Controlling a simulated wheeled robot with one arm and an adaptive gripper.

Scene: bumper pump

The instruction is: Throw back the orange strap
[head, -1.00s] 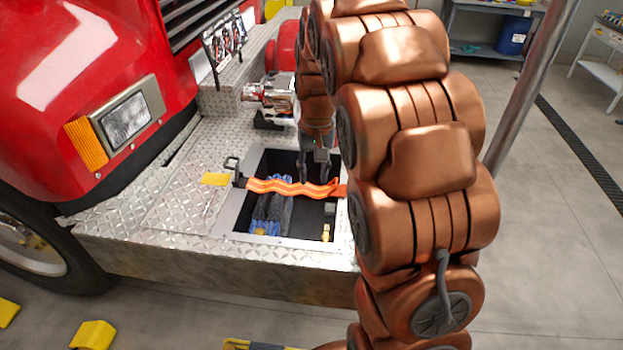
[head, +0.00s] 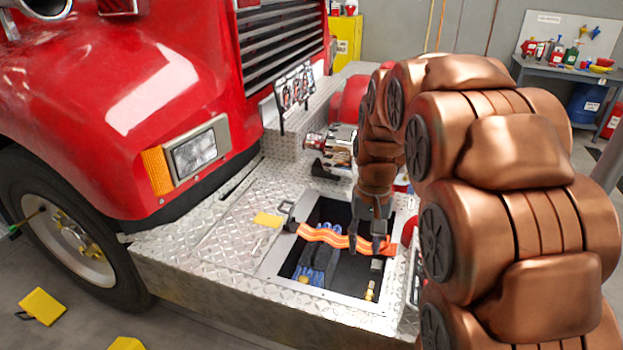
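The orange strap (head: 324,236) lies across the open compartment (head: 277,262) in the diamond-plate bumper of the red truck. Its left end is at a dark buckle (head: 289,222) on the compartment's left rim. Its right end reaches the right rim, partly hidden behind my gripper. My gripper (head: 366,246) points down at the right part of the strap, with its dark fingers over the compartment. The fingers overlap the strap in this view; I cannot tell whether they grip it. A dark and blue bundle (head: 317,262) lies inside the compartment under the strap.
A yellow tag (head: 267,220) lies on the plate left of the compartment. A brass fitting (head: 370,291) is in its front right corner. Chrome pump fittings (head: 333,148) stand behind it. Yellow chocks (head: 42,306) lie on the floor near the wheel (head: 70,240).

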